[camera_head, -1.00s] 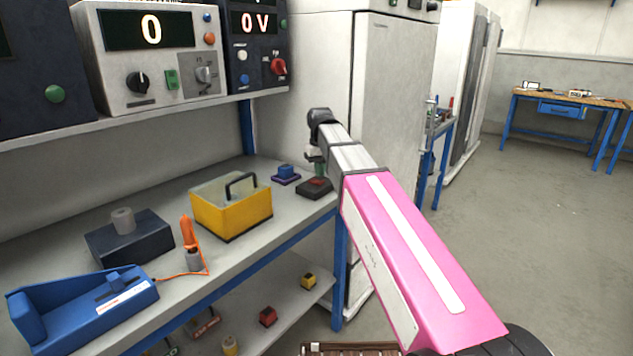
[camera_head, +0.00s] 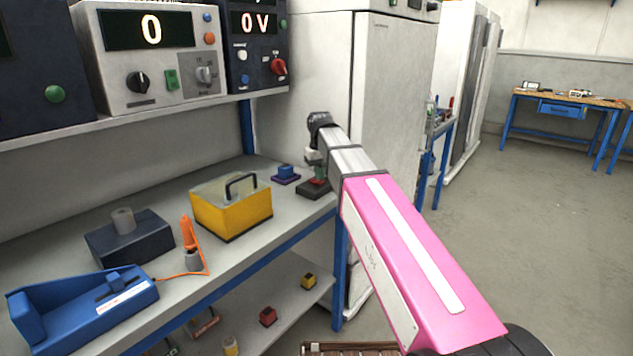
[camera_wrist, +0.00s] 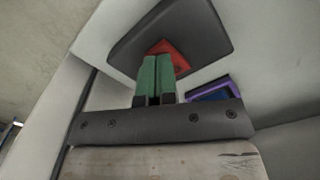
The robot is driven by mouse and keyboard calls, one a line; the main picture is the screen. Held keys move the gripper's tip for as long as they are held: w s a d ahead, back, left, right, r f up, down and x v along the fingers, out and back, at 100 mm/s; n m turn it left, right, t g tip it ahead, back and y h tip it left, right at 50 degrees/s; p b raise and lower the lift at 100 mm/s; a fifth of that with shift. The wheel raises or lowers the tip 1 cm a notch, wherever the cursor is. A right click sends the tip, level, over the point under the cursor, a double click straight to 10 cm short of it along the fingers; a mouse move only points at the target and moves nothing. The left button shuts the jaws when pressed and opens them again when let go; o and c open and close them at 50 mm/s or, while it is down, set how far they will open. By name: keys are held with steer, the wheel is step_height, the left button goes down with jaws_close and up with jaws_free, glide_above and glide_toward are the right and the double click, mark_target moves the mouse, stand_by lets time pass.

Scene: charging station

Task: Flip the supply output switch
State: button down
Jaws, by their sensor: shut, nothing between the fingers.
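A dark block with a red top (camera_wrist: 170,52) lies on the bench near its right end; its dark base also shows in the head view (camera_head: 312,192). My gripper (camera_wrist: 157,60) has green fingers pressed together with nothing between them. Its tips overlap the red part in the wrist view; I cannot tell whether they touch it. In the head view the gripper (camera_head: 319,174) is just above the block, and the red part is mostly hidden. I cannot tell which switch is the supply output.
A dark unit reading 0 V (camera_head: 257,60) stands beside the white one. A blue-topped purple block (camera_head: 286,175) lies left of my gripper. A yellow box with a black handle (camera_head: 231,208) stands further left. A tall white cabinet (camera_head: 390,100) is behind my arm.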

steer(key=shift+f, duration=0.6)
stand_by(0.3)
steer(key=shift+r, duration=3.5)
